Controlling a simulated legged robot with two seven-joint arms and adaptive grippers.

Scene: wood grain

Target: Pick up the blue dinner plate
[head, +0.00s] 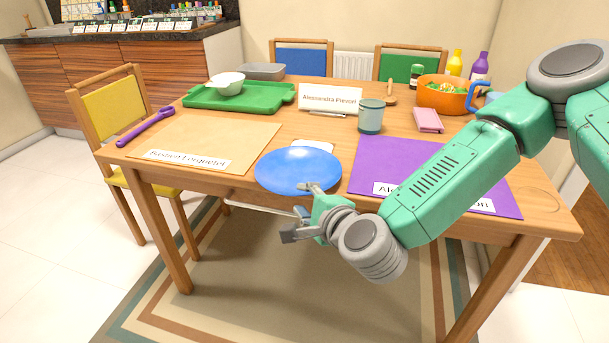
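The blue dinner plate (291,168) lies near the front edge of the table, between the tan mat and the purple mat. My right gripper (302,211) is at the plate's front right rim. One finger overlaps the rim in the picture and the other finger is lower, in front of the table edge. The fingers look spread apart, with nothing visibly clamped between them. Whether the upper finger touches the plate I cannot tell. My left gripper is not in view.
The tan mat (202,135) is left of the plate; the purple mat (400,165) is right, partly hidden by my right arm. A glass (370,117), name card (330,99), green tray (270,98) and orange pot (440,98) stand farther back. A yellow chair (112,110) stands left.

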